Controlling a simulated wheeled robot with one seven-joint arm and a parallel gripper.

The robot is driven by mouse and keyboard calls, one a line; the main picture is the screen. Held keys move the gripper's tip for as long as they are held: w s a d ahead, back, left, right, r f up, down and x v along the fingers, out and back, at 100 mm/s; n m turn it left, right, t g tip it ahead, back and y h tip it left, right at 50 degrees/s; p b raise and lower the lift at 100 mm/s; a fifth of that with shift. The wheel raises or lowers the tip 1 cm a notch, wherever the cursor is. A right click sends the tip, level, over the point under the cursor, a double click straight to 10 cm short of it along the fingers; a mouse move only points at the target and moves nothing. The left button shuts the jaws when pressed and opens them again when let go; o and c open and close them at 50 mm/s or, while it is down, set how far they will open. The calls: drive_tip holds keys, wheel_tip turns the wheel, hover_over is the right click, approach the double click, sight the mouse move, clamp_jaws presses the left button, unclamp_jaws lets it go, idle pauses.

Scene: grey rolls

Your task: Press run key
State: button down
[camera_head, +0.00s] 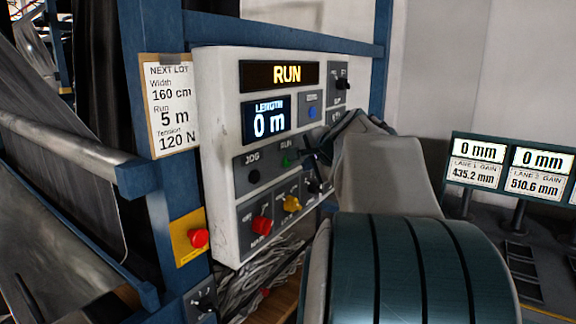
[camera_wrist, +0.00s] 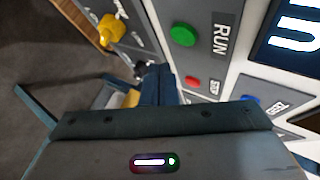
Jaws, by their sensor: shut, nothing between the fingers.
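The green run key (camera_head: 287,160) sits under a RUN label on the white control panel (camera_head: 222,160). In the wrist view the green key (camera_wrist: 183,35) shows in full, with a small red button (camera_wrist: 193,80) next to it. My gripper (camera_head: 309,155) is shut and empty, just right of the key in the head view. In the wrist view its dark fingers (camera_wrist: 155,76) point toward the panel, off to the side of the key. I see no contact with the key. The head view shows the key partly beside my fingers.
The top display (camera_head: 287,75) reads RUN and the length display (camera_head: 268,120) reads 0 m. A black JOG button (camera_head: 254,177), a red knob (camera_head: 262,225) and a yellow knob (camera_head: 291,203) are close by. A red emergency button (camera_head: 198,238) is at lower left.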

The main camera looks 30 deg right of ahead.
drive_tip(key=shift+s+d+b, duration=0.2)
drive_tip(key=shift+s+d, duration=0.05)
drive_tip(key=shift+s, duration=0.4)
drive_tip(key=shift+s+d+b, duration=0.15)
drive_tip(key=shift+s+d, duration=0.1)
drive_tip(key=shift+s, duration=0.35)
